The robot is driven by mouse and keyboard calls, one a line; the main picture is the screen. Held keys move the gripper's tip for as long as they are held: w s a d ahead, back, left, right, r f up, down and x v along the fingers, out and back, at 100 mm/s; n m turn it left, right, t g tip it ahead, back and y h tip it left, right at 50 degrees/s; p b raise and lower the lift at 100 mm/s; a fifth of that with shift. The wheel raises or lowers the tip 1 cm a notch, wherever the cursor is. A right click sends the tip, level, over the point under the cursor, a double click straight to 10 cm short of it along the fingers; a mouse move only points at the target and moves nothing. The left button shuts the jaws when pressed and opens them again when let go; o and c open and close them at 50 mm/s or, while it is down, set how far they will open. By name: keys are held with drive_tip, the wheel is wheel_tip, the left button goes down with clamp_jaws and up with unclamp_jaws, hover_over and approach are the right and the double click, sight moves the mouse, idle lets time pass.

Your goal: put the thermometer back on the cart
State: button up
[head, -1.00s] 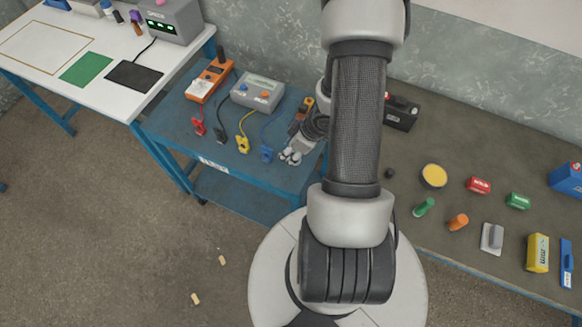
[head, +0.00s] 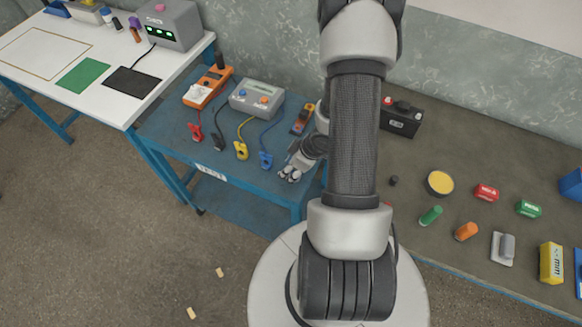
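A small orange and dark device that looks like the thermometer (head: 302,119) lies on the blue cart (head: 188,140), near its right side and just left of my arm. My gripper (head: 290,174) is over the cart's front right part, nearer the front edge than the device and apart from it in the picture. Its silver fingertips point down and to the left. No object shows between them, but they are too small to tell open from shut. My arm hides the cart's right edge.
The cart also holds an orange multimeter (head: 208,87), a grey tester (head: 257,98), and red, black, yellow and blue clips on leads. A white bench (head: 40,85) stands left. The right bench (head: 470,150) carries a black battery (head: 401,119) and several small items.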

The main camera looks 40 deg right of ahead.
drive_tip(key=o, duration=0.5)
drive_tip(key=p+v, duration=0.8)
drive_tip(key=v, duration=0.4)
drive_tip(key=w+d+r+h, duration=0.2)
drive_tip(key=r, duration=0.3)
drive_tip(key=w+d+r+h, duration=0.2)
drive_tip(key=r, duration=0.3)
drive_tip(key=a+r+m+h, duration=0.25)
drive_tip(key=a+r, duration=0.25)
drive_tip(key=r, duration=0.8)
drive_tip(key=s+a+r+y, duration=0.1)
drive_tip(key=s+a+r, duration=0.2)
drive_tip(key=a, duration=0.4)
drive_tip(key=s+a+r+m+y, duration=0.1)
drive_tip(key=s+a+r+y, duration=0.1)
drive_tip(key=a, duration=0.4)
drive_tip(key=s+a+r+m+y, duration=0.1)
drive_tip(key=s+a+r, duration=0.3)
drive_tip(key=a, duration=0.3)
drive_tip(key=shift+s+a+r+t+y, duration=0.15)
drive_tip(key=shift+s+y, duration=0.05)
drive_tip(key=shift+s, duration=0.2)
drive_tip(key=shift+s+a+r+t+y, duration=0.15)
drive_tip(key=shift+s+r, duration=0.05)
drive_tip(key=shift+s, duration=0.2)
